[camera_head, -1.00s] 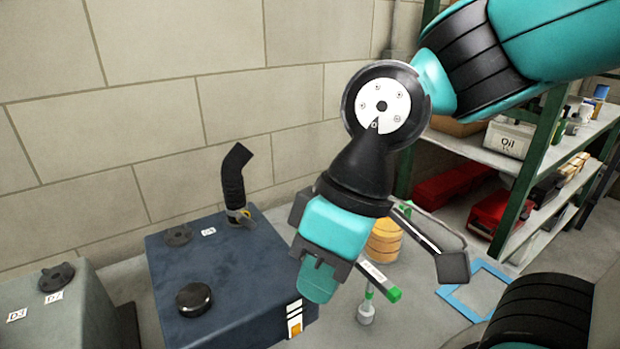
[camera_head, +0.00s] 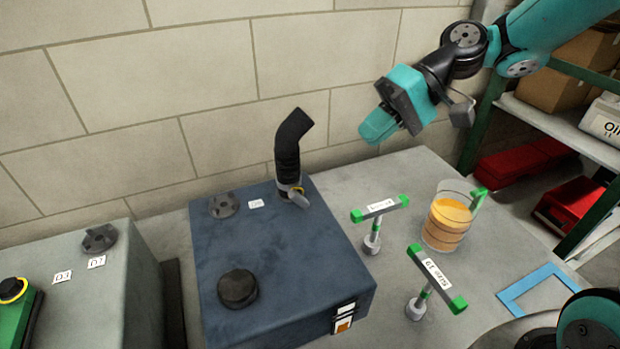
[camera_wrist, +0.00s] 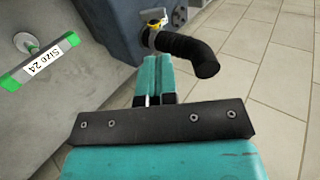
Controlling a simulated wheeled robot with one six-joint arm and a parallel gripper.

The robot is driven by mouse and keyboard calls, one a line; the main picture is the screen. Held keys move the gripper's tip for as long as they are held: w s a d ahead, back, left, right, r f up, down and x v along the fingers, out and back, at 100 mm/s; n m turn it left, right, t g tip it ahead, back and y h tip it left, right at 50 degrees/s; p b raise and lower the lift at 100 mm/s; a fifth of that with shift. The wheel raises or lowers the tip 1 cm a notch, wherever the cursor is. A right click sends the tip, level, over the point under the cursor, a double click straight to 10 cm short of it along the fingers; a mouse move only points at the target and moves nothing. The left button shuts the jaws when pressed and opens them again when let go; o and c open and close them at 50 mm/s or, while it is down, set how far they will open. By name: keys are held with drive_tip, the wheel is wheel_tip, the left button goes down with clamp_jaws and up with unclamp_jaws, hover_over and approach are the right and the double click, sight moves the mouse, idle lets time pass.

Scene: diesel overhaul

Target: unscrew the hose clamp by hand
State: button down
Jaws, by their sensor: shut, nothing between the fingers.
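The hose clamp (camera_head: 293,192), a grey band with a yellow part and a short grey handle, sits around the base of the black hose (camera_head: 288,148). The hose stands bent on top of the dark blue block (camera_head: 285,260). My gripper (camera_head: 376,130) is shut and empty, up and to the right of the hose, apart from it. In the wrist view the closed fingers (camera_wrist: 156,72) point towards the hose (camera_wrist: 185,50) and the yellow part of the clamp (camera_wrist: 156,23). The clamp's grey handle is hard to make out there.
Two green-ended T-handle tools (camera_head: 380,208) (camera_head: 437,278) stand right of the block. Behind them is a clear jug (camera_head: 447,215) with orange contents. A blue square frame (camera_head: 537,290) lies farther right. A black cap (camera_head: 238,288) sits on the block. A wall closes the back.

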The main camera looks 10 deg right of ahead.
drive_tip(key=p, duration=0.3)
approach(299, 194)
drive_tip(key=x, duration=0.6)
drive_tip(key=shift+s+a, duration=0.1)
drive_tip(key=shift+s, duration=0.05)
drive_tip(key=shift+a+f, duration=0.45)
drive_tip(key=shift+a, duration=0.05)
drive_tip(key=shift+s+a+p, duration=0.1)
drive_tip(key=shift+a+p, duration=0.05)
drive_tip(key=shift+p, duration=0.2)
